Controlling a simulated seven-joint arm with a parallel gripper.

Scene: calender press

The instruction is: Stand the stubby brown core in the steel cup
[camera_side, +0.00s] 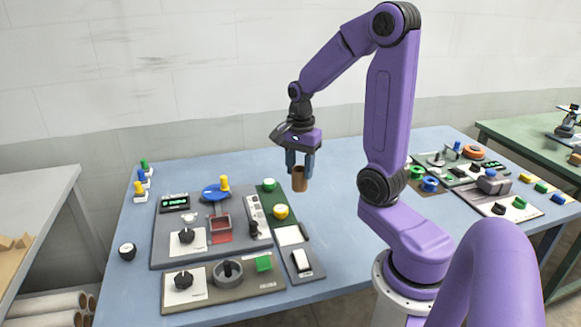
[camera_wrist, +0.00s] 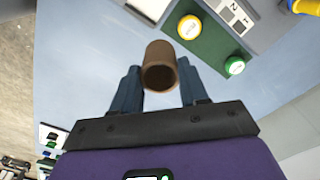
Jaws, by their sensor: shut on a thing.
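The stubby brown core (camera_side: 300,182) is a short hollow tube. My gripper (camera_side: 300,168) is shut on it and holds it upright, clear above the table behind the panels. In the wrist view the core (camera_wrist: 160,52) sits between the two blue fingers of my gripper (camera_wrist: 159,70), its open end facing the camera. A round grey holder (camera_side: 228,273) on the front panel looks like the steel cup; it stands left of and nearer than my gripper, apart from the core. The holder does not show in the wrist view.
The panel behind has a blue disc with a yellow post (camera_side: 225,184), a red tray and a black lever. Bare blue table (camera_side: 345,235) lies to the right.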

